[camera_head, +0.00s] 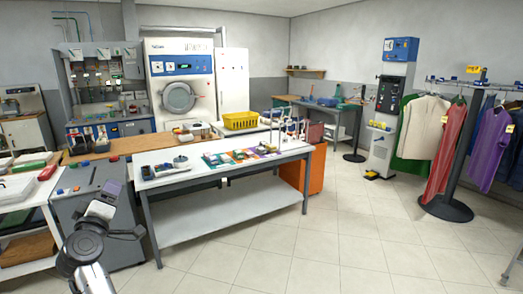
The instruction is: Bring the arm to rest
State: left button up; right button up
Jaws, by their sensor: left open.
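My left arm comes up from the bottom left of the head view. Its gripper (112,190) is open and points away from me, in front of the grey cabinet (98,220) and left of the white-topped table (215,160). The gripper is small in the picture, and I make out nothing held between its fingers. My right gripper is out of view.
The white table holds a dark tray (165,168) and several colourful packets (240,156). A yellow basket (240,121) is behind it. An orange cabinet (303,172) is at its right end. Clothes hang on a rail at right. The tiled floor (330,230) is clear in the middle.

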pick_arm(q)
jog(key=s+d+f+m+g+h+p, duration=0.1)
jog(key=s+d+m+g+h+p, duration=0.1)
jog(key=s+d+m+g+p, duration=0.8)
jog(key=s+d+f+m+t+h+p, duration=0.1)
jog(key=s+d+m+h+p, duration=0.35)
jog(key=s+p, duration=1.1)
jog(key=s+d+f+g+y+p, duration=0.1)
jog(key=s+f+g+p, duration=0.1)
jog(key=s, duration=1)
jog(key=s+d+f+g+y+p, duration=0.1)
jog(key=s+g+p, duration=0.4)
jog(key=s, duration=0.7)
notch_tip(320, 180, down, 3)
jog(key=shift+s+d+r+g+p, duration=0.2)
jog(key=shift+s+d+g+p, duration=0.3)
jog(key=shift+p, duration=0.75)
jog(key=shift+w+d, duration=0.1)
